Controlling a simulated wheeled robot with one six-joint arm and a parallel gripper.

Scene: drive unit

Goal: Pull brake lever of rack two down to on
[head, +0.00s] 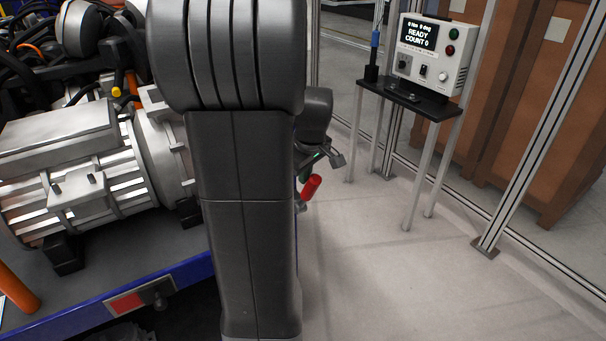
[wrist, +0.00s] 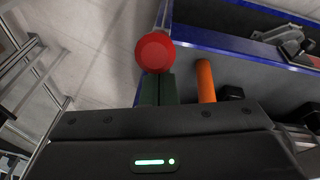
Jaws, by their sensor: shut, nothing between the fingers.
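A brake lever with a red grip (head: 311,187) shows in the head view just right of my arm, at the blue rack's far corner. In the wrist view its round red end (wrist: 154,52) is right ahead of my fingertips. My gripper (wrist: 158,77) has its dark green fingers together with nothing between them. The fingertips are close to the red end; I cannot tell whether they touch it. My arm hides the lever's mount in the head view, and no rack number or on mark is readable.
The blue rack (head: 187,273) carries a grey drive unit (head: 70,165). An orange post (wrist: 206,80) stands right of my fingers in the wrist view. A control box (head: 434,52) sits on a stand at right, near a fence post (head: 535,140). The floor between is clear.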

